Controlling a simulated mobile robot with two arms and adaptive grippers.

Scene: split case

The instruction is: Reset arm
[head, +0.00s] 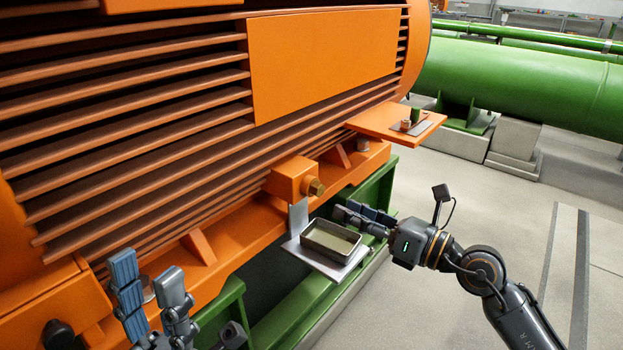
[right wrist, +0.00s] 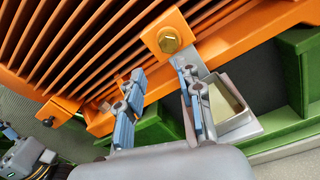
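My right gripper (head: 366,216) is at a small metal tray (head: 312,241) in the head view. In the right wrist view its two fingers (right wrist: 160,100) stand apart with nothing between them. One finger overlaps the near side of the tray (right wrist: 249,128); I cannot tell whether they touch. The tray holds a pale yellowish layer and rests on a grey bracket plate (head: 291,247) below a brass plug (head: 315,187). The plug also shows in the right wrist view (right wrist: 170,41). My left gripper (head: 148,284) is open and empty at the lower left, before the orange machine.
The large orange finned machine (head: 322,62) fills the left and centre, on a green base frame (head: 300,315). An orange ledge (head: 385,122) with a bolted plate juts out above my right gripper. Green pipes (head: 530,75) lie behind. Floor at right is clear.

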